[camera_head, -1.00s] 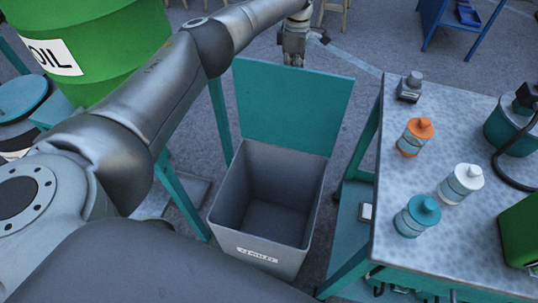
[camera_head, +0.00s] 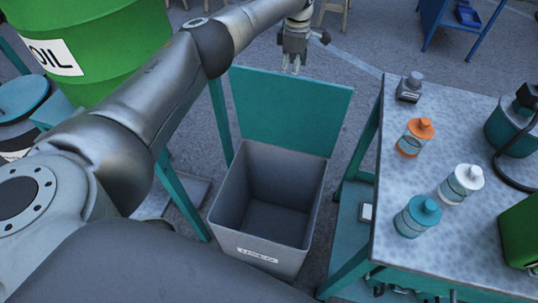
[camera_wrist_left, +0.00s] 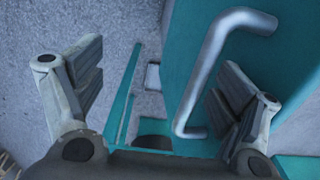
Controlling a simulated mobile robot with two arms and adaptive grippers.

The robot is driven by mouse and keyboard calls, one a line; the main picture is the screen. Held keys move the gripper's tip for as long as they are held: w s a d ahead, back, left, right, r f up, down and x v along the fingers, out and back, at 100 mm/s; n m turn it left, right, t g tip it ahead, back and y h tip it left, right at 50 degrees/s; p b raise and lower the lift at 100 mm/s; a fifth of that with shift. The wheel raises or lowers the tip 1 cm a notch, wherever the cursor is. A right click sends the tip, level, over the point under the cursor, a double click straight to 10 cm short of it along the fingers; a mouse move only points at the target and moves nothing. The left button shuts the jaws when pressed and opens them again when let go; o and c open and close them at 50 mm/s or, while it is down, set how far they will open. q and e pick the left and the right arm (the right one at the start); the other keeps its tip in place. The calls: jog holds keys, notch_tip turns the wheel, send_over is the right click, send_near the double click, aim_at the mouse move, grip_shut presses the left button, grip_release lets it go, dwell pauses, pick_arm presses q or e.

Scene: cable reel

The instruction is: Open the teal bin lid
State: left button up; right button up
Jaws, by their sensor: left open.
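The grey bin (camera_head: 268,256) stands on the floor, and I see into its empty-looking inside. Its teal lid (camera_head: 292,108) stands up from the back edge, swung open. In the left wrist view the lid (camera_wrist_left: 290,60) shows with its bent metal handle (camera_wrist_left: 208,68). My left gripper (camera_head: 290,68) is just beyond the lid's top edge, pointing down. In the left wrist view the gripper (camera_wrist_left: 160,65) has its fingers wide apart, with the handle between them, nearer the right finger. The fingers are not closed on it. My right gripper is not in view.
A metal-topped table (camera_head: 405,262) right of the bin holds an orange-capped bottle (camera_head: 415,137), a white one (camera_head: 461,184) and a teal one (camera_head: 418,215). A green oil drum (camera_head: 90,45) stands at left. Floor behind the lid is clear.

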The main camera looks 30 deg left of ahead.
pick_arm(q)
notch_tip(320, 180, up, 7)
jog(key=p, duration=0.4)
dwell(0.5)
jog(key=shift+p, duration=0.3)
